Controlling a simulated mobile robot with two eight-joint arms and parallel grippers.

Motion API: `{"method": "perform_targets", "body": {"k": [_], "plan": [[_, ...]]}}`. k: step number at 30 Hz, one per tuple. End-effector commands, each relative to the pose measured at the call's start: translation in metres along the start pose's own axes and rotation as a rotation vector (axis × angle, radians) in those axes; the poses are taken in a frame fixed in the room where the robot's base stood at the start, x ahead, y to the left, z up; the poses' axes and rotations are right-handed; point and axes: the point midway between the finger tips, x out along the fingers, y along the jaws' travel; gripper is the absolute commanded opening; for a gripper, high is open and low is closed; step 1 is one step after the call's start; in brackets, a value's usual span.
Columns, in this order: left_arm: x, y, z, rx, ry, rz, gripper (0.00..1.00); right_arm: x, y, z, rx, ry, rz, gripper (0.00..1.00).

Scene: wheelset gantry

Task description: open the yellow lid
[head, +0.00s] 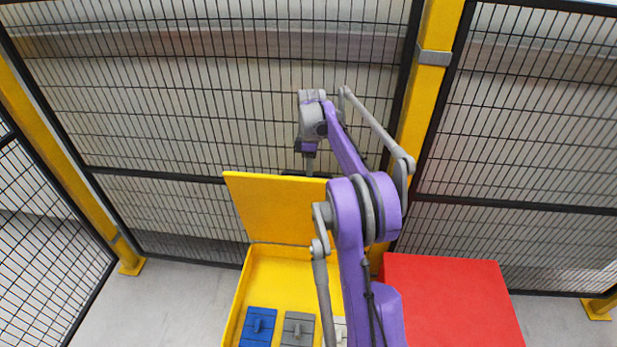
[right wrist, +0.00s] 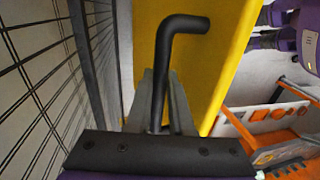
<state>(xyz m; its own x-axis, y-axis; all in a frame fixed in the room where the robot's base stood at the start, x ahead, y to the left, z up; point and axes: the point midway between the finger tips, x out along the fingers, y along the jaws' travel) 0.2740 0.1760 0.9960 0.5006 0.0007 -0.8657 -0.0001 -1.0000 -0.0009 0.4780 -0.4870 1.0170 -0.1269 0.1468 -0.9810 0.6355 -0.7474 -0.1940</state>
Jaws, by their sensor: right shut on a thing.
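The yellow lid (head: 270,210) stands raised and close to upright at the back of the yellow box (head: 270,262), whose inside shows. In the right wrist view the lid (right wrist: 200,85) is beside a black bent handle (right wrist: 163,60). My right gripper (right wrist: 163,95) is shut on this handle, with a grey finger on each side of it. In the head view my right arm reaches over the box, and its fingertips are hidden behind the lid's top edge. My left gripper is in neither view.
In the box lie a blue block (head: 260,325), a grey block (head: 298,328) and a pale one partly hidden by my arm. A red box (head: 450,300) stands at right. A mesh fence (head: 200,110) with yellow posts (head: 425,100) stands close behind the lid.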

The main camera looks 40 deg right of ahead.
Motion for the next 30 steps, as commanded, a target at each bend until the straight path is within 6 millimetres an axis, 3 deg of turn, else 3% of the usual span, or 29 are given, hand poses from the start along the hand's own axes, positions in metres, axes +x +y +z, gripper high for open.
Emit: {"method": "perform_targets", "body": {"k": [3, 4, 8, 22, 30], "plan": [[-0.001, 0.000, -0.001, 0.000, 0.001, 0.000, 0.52, -0.003, -0.001, 0.000, 0.002, 0.001, -0.002, 0.00], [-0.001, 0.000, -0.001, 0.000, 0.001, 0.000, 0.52, -0.003, -0.001, 0.000, 0.002, 0.001, -0.002, 0.25], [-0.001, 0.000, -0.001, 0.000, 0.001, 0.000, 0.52, -0.003, -0.001, 0.000, 0.001, 0.002, -0.002, 0.48], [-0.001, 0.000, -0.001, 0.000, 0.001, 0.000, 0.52, -0.008, -0.001, -0.001, 0.000, 0.002, -0.002, 0.50], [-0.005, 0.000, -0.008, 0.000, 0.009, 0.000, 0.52, -0.057, -0.001, -0.001, 0.001, 0.003, -0.001, 0.50]]}}
